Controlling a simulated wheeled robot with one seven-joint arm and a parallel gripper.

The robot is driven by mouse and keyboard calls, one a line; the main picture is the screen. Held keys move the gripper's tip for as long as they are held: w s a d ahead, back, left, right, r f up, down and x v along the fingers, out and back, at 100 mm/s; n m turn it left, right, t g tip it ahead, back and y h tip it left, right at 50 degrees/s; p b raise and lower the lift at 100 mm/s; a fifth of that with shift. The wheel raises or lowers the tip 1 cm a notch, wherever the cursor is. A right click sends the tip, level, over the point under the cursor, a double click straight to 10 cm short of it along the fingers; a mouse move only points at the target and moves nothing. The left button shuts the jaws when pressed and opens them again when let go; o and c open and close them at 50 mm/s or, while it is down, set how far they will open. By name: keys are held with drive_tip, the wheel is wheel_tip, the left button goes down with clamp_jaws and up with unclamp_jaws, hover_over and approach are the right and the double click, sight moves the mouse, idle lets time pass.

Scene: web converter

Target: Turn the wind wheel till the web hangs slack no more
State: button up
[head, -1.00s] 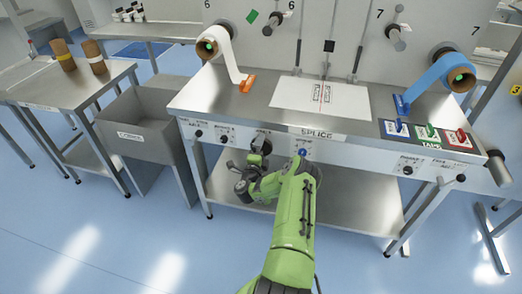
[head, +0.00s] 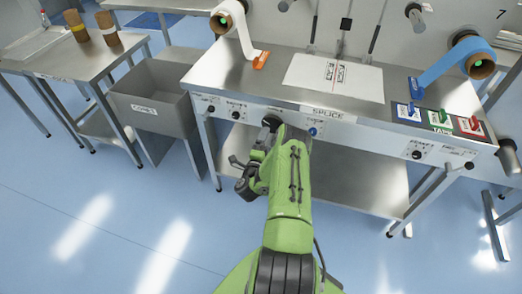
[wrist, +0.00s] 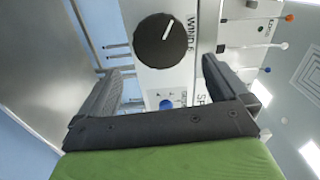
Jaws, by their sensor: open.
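The wind wheel is a round black knob (wrist: 160,40) with a white pointer line, on a pale panel lettered "WIND". In the wrist view it lies just beyond my fingertips. It also shows as a dark disc on the bench's front panel (head: 271,121) in the head view. My gripper (wrist: 166,68) is open and empty, its fingers to either side of the knob's line and apart from it. A white web (head: 244,38) hangs in a curve from its roll to an orange clamp (head: 261,60). A blue web (head: 448,64) runs from its roll to a blue clamp (head: 416,87).
A blue button (wrist: 166,104) sits beside the knob on the panel. The steel bench (head: 225,78) carries a printed white sheet (head: 330,77) and several coloured tape holders (head: 439,120). A grey bin (head: 150,98) and side table (head: 75,62) stand left. Floor in front is clear.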

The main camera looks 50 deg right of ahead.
drive_tip(key=p+v, duration=0.7)
drive_tip(key=p, duration=0.5)
drive_tip(key=shift+p, duration=0.35)
